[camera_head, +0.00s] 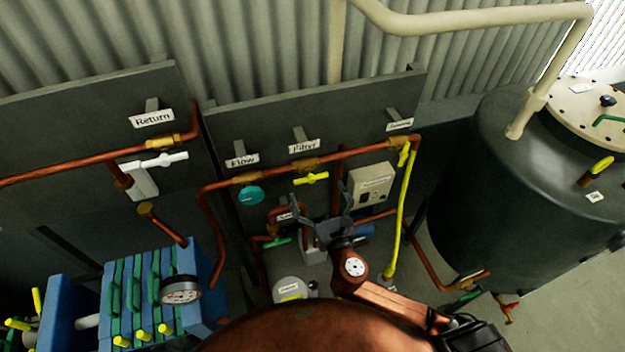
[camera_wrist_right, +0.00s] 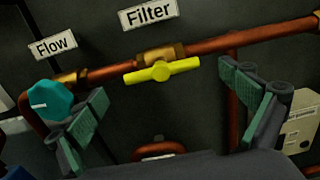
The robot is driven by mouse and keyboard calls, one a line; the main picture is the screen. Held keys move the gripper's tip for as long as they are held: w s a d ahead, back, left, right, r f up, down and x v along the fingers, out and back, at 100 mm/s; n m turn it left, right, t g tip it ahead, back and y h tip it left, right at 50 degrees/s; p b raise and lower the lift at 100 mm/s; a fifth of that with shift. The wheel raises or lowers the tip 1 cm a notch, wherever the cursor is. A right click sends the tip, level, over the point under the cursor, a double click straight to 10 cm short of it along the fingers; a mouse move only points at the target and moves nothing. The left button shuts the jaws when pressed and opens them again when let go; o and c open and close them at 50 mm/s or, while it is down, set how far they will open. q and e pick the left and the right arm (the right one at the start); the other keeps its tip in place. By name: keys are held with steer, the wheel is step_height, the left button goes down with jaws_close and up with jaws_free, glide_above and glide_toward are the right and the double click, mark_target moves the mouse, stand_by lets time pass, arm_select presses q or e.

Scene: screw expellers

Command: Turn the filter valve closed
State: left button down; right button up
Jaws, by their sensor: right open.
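The filter valve has a yellow handle (camera_head: 311,179) under the "Filter" label (camera_head: 304,146) on the copper pipe. In the right wrist view the yellow handle (camera_wrist_right: 161,71) lies nearly in line with the pipe, just below its brass body (camera_wrist_right: 160,54). My right gripper (camera_head: 322,200) is open and empty below the valve in the head view. In the wrist view its fingers (camera_wrist_right: 172,105) stand wide apart, to the left and right of the handle, without visible contact. My left gripper is not in view.
A teal flow knob (camera_wrist_right: 51,101) sits close to the left finger. The copper pipe (camera_head: 345,155) crosses the dark panel. A dark tank (camera_head: 505,150) stands at far right.

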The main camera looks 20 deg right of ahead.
mark_target(312, 179)
steer(key=shift+w, duration=1.95)
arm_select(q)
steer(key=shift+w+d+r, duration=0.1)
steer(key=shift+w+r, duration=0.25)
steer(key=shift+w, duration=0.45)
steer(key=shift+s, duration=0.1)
arm_select(e)
steer(key=shift+c, duration=0.4)
steer(key=c, duration=1.1)
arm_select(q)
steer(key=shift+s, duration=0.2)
